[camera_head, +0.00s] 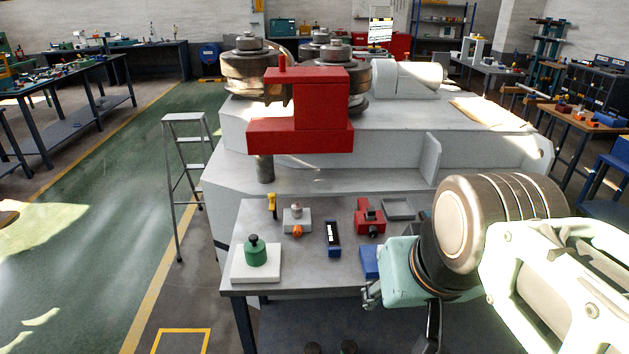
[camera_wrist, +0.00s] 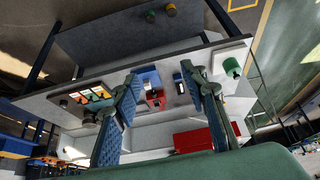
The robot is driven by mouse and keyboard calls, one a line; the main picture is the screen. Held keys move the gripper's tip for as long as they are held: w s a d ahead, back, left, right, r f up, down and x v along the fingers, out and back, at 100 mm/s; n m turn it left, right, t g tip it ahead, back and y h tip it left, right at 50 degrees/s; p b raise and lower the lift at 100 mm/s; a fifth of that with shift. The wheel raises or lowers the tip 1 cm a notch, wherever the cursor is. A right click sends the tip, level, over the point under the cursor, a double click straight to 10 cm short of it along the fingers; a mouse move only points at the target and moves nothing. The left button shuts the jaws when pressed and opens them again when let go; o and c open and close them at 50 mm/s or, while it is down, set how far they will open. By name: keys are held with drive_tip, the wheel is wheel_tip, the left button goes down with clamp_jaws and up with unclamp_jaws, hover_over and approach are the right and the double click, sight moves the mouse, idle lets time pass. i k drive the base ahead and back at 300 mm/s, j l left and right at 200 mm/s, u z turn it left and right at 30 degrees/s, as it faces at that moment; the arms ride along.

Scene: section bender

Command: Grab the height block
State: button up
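Several small items lie on the grey workbench (camera_head: 300,270); which one is the height block I cannot tell for certain. A blue block (camera_head: 369,262) is partly hidden behind my gripper (camera_head: 372,294) in the head view. In the wrist view a blue block (camera_wrist: 150,78) shows between the fingers, beyond them. A dark block with blue ends (camera_head: 332,238) lies left of it, and a red fixture (camera_head: 369,217) behind. A white block with a green knobbed piece (camera_head: 256,252) sits at the front left. In the wrist view my gripper (camera_wrist: 160,78) is open and empty, apart from the items.
A grey block with an orange knob (camera_head: 297,220), a yellow-handled tool (camera_head: 272,205) and a grey tray (camera_head: 398,209) are also on the bench. The large bender with its red part (camera_head: 300,138) stands behind. A stepladder (camera_head: 186,180) is at left.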

sight(332, 234)
drive_tip(key=i+j+z, duration=0.2)
drive_tip(key=j, duration=0.15)
drive_tip(key=i+j+z, duration=0.2)
drive_tip(key=j, duration=0.15)
drive_tip(key=i+j+z, duration=0.1)
drive_tip(key=j+z, duration=0.15)
drive_tip(key=j, duration=0.15)
drive_tip(key=i+j+z, duration=0.2)
drive_tip(key=j, duration=0.2)
drive_tip(key=k, duration=0.1)
